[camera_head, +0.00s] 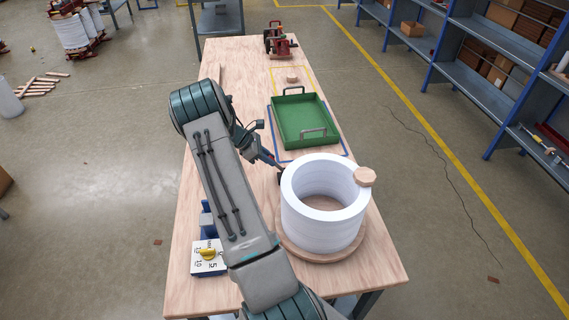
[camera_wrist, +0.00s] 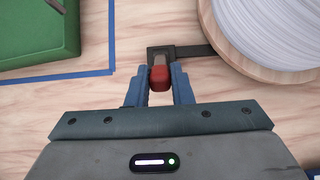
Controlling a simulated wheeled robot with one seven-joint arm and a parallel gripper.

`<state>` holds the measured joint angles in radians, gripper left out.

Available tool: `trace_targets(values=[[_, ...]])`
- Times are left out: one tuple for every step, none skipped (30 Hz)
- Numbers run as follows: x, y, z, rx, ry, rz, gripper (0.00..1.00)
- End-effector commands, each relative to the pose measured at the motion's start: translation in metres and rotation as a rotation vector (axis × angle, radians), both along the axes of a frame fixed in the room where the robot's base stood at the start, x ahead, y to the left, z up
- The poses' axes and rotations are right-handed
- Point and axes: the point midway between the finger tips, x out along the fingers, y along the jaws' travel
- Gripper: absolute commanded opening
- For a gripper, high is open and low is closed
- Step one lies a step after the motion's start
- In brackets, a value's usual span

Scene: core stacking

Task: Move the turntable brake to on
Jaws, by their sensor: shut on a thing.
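In the wrist view, the turntable brake shows as a red handle (camera_wrist: 159,78) on a dark base (camera_wrist: 158,54), with a dark bar (camera_wrist: 195,50) reaching right toward the turntable. My gripper (camera_wrist: 160,88) is shut on the red handle, one blue finger on each side. The turntable (camera_wrist: 240,62) is a round wooden disc carrying a tall stack of white rings (camera_wrist: 280,25). In the head view, my gripper (camera_head: 278,167) is at the left edge of the white stack (camera_head: 318,215), and the turntable (camera_head: 300,252) shows below the stack. The brake is mostly hidden there by my gripper.
A green tray (camera_head: 275,131) with handles stands behind the gripper inside a blue tape outline. A small wooden block (camera_head: 365,177) rests on the stack's right rim. A white box with a yellow knob (camera_head: 208,254) sits at the front left. The table's front right corner is clear.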

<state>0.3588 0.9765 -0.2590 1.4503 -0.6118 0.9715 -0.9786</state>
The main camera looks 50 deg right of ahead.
Motion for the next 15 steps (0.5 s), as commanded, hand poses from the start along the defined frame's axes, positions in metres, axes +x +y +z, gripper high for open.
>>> trace_targets(values=[[0.0045, 0.0043, -0.0042, 0.003, -0.006, 0.005, 0.00], [0.0050, 0.0050, -0.0046, 0.004, -0.005, 0.004, 0.00], [0.0056, 0.0057, -0.0049, 0.003, -0.006, 0.003, 0.00], [0.0058, 0.0061, -0.0048, 0.003, -0.006, 0.003, 0.00], [0.0059, 0.0062, -0.0047, 0.003, -0.006, 0.003, 0.00], [0.0057, 0.0062, -0.0045, 0.002, -0.005, 0.003, 0.00], [0.0057, 0.0061, -0.0044, 0.002, -0.005, 0.003, 0.00], [0.0057, 0.0061, -0.0043, 0.002, -0.005, 0.003, 0.00], [0.0056, 0.0061, -0.0042, 0.002, -0.005, 0.003, 0.00], [0.0056, 0.0061, -0.0042, 0.002, -0.005, 0.003, 0.00], [0.0056, 0.0060, -0.0041, 0.002, -0.005, 0.003, 0.00], [0.0057, 0.0060, -0.0043, 0.002, -0.005, 0.003, 0.00], [0.0057, 0.0061, -0.0046, 0.002, -0.005, 0.003, 0.00], [0.0059, 0.0064, -0.0050, 0.002, -0.005, 0.003, 0.00], [0.0065, 0.0069, -0.0061, 0.002, -0.005, 0.003, 0.00]])
